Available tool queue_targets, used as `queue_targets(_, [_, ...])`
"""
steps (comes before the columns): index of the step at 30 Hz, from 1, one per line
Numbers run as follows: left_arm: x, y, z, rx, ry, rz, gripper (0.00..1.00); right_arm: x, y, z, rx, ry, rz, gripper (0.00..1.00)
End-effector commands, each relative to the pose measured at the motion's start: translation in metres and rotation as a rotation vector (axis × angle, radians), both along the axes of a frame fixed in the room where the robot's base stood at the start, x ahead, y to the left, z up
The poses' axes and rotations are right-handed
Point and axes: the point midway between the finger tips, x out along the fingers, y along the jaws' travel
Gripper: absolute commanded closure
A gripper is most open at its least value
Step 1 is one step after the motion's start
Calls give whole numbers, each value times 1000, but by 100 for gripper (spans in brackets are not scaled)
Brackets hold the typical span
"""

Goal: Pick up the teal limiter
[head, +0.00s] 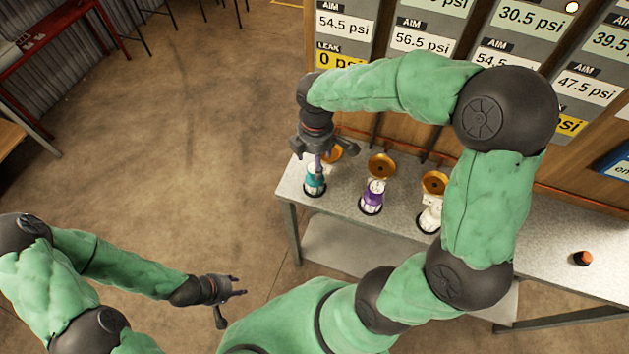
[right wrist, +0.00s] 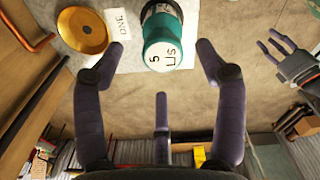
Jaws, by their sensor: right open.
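The teal limiter (head: 314,179) stands near the left end of the grey bench, partly hidden by my right gripper (head: 322,158). In the right wrist view the limiter (right wrist: 165,50) has a white top and a white band marked "5 L/S". My right gripper (right wrist: 161,62) is open above it, with fingers on both sides and a third finger below in the picture. The fingers are not closed on it. My left gripper (head: 233,296) is open and empty, low and away from the bench; it also shows in the right wrist view (right wrist: 285,55).
A purple limiter (head: 374,195) and a white one (head: 430,216) stand to the right along the bench (head: 290,190). Brass discs (head: 381,165) sit behind them. A panel with psi displays (head: 343,27) rises behind. An orange-black knob (head: 583,258) is far right.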

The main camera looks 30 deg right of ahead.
Motion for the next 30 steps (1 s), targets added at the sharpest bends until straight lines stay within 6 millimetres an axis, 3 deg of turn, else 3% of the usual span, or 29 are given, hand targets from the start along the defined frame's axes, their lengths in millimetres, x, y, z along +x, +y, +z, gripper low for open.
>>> queue_targets(9, [0, 0, -20, 0, 0, 0, 60, -1, 3, -44, 0, 3, 0, 28])
queue_targets(17, [0, 0, -19, 0, 0, 0, 60, -1, 3, -46, -1, 1, 0, 28])
queue_targets(25, [0, 0, -19, 0, 0, 0, 60, -1, 3, -46, 0, 2, 0, 100])
queue_targets(30, [0, 0, -19, 0, 0, 0, 60, -1, 2, -46, 0, 1, 0, 100])
